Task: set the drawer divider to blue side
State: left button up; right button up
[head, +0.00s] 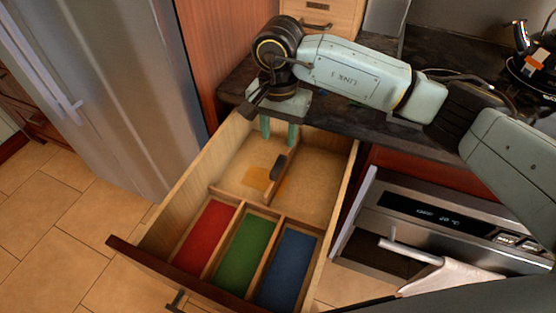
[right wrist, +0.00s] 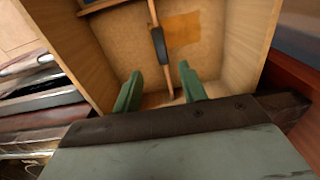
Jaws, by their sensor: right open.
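The drawer (head: 325,190) is pulled open. The drawer divider (head: 288,155) is a thin wooden strip with a dark grip (head: 278,168), standing in the rear compartment. Its front end is near the crossbar behind the green section (head: 243,245). The red section (head: 205,232) lies left of green and the blue section (head: 288,262) right. My right gripper (head: 278,132) is open with green fingers pointing down at the drawer's back. In the right wrist view, the divider (right wrist: 165,75) runs between the spread fingers (right wrist: 160,92), apart from both. My left gripper is out of view.
An orange patch (head: 257,178) lies on the drawer floor beside the divider. A dark countertop (head: 330,118) is behind the drawer, an oven (head: 430,220) with a towel (head: 440,278) to the right, and a fridge (head: 120,80) to the left.

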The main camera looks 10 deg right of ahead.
aim_at(278, 164)
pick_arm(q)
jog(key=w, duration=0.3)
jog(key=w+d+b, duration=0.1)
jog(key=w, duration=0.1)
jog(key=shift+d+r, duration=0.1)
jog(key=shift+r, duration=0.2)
pick_arm(e)
notch_tip(278, 164, down, 10)
jog(key=shift+w+r, duration=0.1)
grip_shut()
